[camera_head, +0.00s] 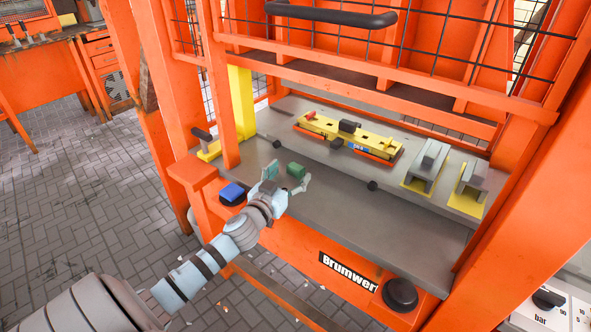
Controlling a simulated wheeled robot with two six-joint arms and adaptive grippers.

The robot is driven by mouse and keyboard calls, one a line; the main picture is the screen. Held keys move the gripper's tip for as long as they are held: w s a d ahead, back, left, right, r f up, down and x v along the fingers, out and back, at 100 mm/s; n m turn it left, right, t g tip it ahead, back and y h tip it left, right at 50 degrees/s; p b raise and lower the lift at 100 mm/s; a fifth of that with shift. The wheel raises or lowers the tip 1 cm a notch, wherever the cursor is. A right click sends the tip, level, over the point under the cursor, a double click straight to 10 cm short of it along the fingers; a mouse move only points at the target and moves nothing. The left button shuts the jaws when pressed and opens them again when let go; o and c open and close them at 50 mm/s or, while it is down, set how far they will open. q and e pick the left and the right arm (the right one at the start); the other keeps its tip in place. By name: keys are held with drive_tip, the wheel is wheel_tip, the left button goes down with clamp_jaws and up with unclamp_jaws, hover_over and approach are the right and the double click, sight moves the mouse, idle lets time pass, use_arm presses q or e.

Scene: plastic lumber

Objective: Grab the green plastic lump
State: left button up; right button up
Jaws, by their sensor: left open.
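The green plastic lump (296,171) is a small dark green block on the grey metal bed of the orange press, near its front left. My left gripper (287,178) reaches in from the lower left. Its two fingers are spread open, one on the far left side of the lump and one at its near right. The lump shows between or just beyond the fingertips; I cannot tell whether they touch it. My right gripper is not in view.
A black knob (400,294) is at the front right. A yellow fixture (350,133) lies further back. Orange posts and a mesh guard frame the bed; its front middle is clear.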

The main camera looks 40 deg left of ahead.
use_arm(q)
drive_tip(key=x, duration=0.3)
drive_tip(key=shift+d+f, duration=0.1)
drive_tip(key=c, duration=1.2)
